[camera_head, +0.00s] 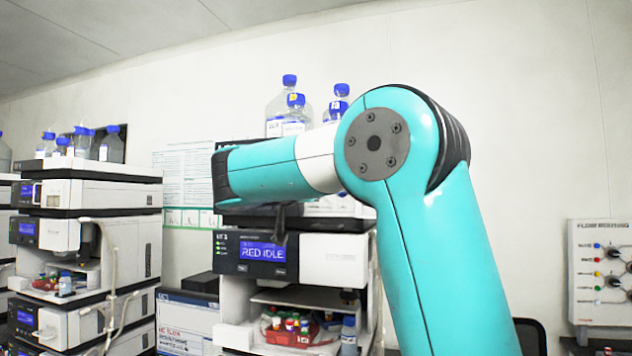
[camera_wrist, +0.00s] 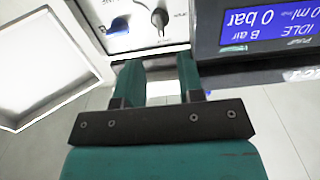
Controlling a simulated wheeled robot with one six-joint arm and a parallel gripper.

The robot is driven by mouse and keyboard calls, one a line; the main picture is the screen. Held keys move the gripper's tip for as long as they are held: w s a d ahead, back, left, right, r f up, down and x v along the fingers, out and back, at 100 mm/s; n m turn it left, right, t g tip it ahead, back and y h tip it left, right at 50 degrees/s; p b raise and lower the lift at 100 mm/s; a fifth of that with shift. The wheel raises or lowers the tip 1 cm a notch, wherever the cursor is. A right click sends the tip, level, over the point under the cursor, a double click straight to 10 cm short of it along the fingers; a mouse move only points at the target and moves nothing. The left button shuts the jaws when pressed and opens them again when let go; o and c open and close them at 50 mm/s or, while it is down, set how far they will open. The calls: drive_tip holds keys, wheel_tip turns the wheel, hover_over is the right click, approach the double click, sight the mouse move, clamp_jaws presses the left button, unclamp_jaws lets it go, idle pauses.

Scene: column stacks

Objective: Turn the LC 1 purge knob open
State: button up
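A blue pump display (camera_wrist: 265,22) beside the panel reads IDLE, B air and 0 bar. My gripper (camera_wrist: 159,66) is open, its two teal fingers apart with nothing between them. The fingertips point at the panel just below the knob and are not around it. In the head view, my arm hides the gripper and the knob. I cannot read an LC number on the panel.
Another stack (camera_head: 100,200) stands left. Bottles (camera_head: 290,110) stand on top. A wall panel (camera_head: 600,270) is at right.

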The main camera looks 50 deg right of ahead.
drive_tip(key=p+x, duration=0.3)
drive_tip(key=x, duration=0.3)
drive_tip(key=shift+w+d+r, duration=0.1)
drive_tip(key=shift+d+r, duration=0.05)
drive_tip(key=shift+d, duration=0.2)
drive_tip(key=shift+w+d, duration=0.3)
drive_tip(key=shift+d, duration=0.35)
clamp_jaws()
